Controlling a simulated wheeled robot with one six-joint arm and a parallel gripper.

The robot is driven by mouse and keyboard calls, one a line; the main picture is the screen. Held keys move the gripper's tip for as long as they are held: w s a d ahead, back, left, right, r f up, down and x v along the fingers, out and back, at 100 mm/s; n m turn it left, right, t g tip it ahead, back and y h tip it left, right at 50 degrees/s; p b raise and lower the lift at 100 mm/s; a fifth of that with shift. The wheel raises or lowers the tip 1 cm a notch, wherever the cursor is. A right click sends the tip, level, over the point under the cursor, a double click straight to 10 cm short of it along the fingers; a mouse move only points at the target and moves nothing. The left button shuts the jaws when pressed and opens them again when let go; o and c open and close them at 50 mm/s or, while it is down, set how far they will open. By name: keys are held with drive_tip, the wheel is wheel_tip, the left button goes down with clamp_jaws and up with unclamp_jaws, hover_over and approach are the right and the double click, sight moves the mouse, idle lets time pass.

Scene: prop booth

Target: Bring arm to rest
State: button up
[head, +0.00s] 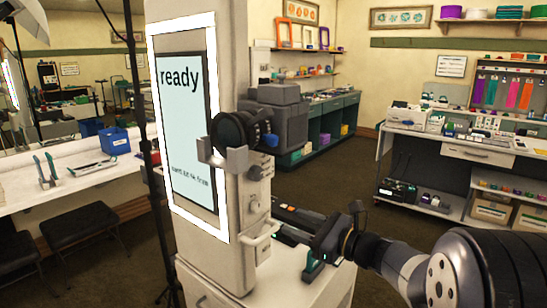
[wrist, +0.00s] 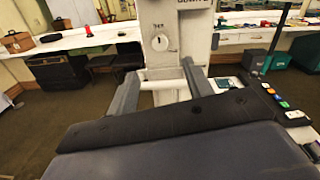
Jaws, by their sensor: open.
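My gripper (head: 320,250) is at the lower right of the head view, beside the white booth (head: 250,215) and above its white base cabinet. My arm reaches in from the right edge. The booth's lower front, with a round dial, shows beyond and between the fingers. The booth's lit screen (head: 187,120) reads "ready" in the head view. I cannot tell how far the fingertips are from the booth.
A white counter (head: 80,183) with blue bins (head: 115,140) and stools stands at left. A dark printer-like machine (head: 282,115) is behind the booth. A white shelf unit (head: 455,150) with props stands at right. Brown carpet (head: 365,160) lies open between them.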

drive_tip(key=shift+s+a+f+n+g+h, duration=0.1)
drive_tip(key=shift+s+a+n+g, duration=0.1)
drive_tip(key=shift+s, duration=0.3)
drive_tip(key=shift+s+a+f+n+g+h, duration=0.1)
drive_tip(key=shift+s+n, duration=0.1)
drive_tip(key=shift+s, duration=0.25)
drive_tip(key=shift+s+a+f+n+g+h, duration=0.1)
drive_tip(key=shift+s+a+n, duration=0.1)
drive_tip(key=shift+s, duration=0.3)
